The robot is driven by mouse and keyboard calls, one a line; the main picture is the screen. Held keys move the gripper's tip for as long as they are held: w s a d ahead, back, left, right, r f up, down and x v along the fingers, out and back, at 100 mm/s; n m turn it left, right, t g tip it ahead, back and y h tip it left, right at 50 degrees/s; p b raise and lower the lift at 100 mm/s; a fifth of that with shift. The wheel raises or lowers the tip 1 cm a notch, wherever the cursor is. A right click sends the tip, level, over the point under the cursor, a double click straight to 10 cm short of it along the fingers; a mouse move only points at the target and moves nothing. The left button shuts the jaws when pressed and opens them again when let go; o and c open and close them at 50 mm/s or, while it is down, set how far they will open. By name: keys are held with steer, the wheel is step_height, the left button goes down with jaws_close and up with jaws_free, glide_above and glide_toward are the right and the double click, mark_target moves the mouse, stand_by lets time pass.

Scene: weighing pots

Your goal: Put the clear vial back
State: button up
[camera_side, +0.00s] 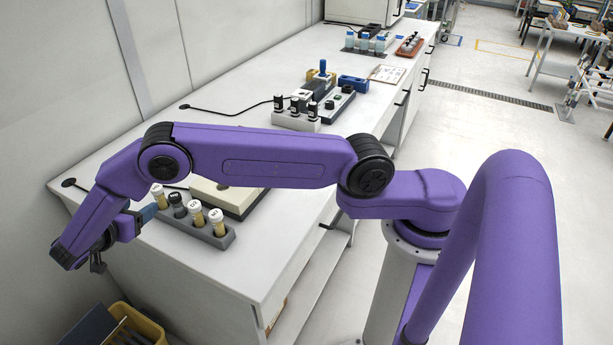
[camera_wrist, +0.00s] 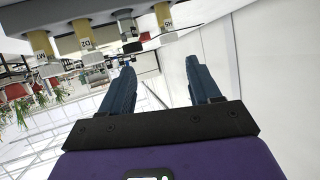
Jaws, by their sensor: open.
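A grey rack (camera_side: 222,240) near the bench's front end holds a row of capped vials. One vial (camera_side: 178,205), second from the left in the side view, looks dark and see-through, without the yellow contents of its neighbours; it seems to be the clear vial. It stands upright in the rack. In the wrist view the picture is upside down, and this vial (camera_wrist: 128,27) shows between two yellow ones. My gripper (camera_side: 150,212) is beside the rack's left end. In the wrist view its blue fingers (camera_wrist: 158,70) are spread with nothing between them.
Yellow vials (camera_side: 197,215) fill the neighbouring places in the rack. A pale flat device (camera_side: 228,196) lies behind it, partly hidden by my arm. Another rack of dark bottles (camera_side: 297,112) stands farther back. A yellow crate (camera_side: 140,322) is below the bench's left edge.

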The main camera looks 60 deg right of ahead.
steer(key=w+a+r+n+t+y, duration=0.3)
steer(key=a+r+n+t+y, duration=0.1)
steer(key=a+r+y, duration=0.15)
steer(key=w+a+r+n+t+y, duration=0.3)
steer(key=a+r+t+y, duration=0.1)
steer(key=r, duration=0.2)
steer(key=s+a+r+n+g+y, duration=0.2)
steer(key=s+a+r+n+y, duration=0.1)
steer(key=s+n+y, duration=0.3)
steer(key=s+a+r+n+g+y, duration=0.2)
steer(key=s+a+r+n+y, duration=0.15)
steer(key=s, duration=0.45)
steer(key=s+d+f+n+g, duration=0.1)
steer(key=s+d+n+g, duration=0.4)
steer(key=s, duration=0.6)
steer(key=s+d+f+n+g, duration=0.1)
steer(key=s+d+n+g, duration=0.2)
steer(key=s+d, duration=0.6)
steer(key=s+d+f+n+h, duration=0.2)
steer(key=s+d+h, duration=0.4)
steer(key=s+d, duration=0.7)
steer(key=d+n, duration=0.1)
steer(key=d, duration=0.3)
steer(key=shift+f+g, duration=0.4)
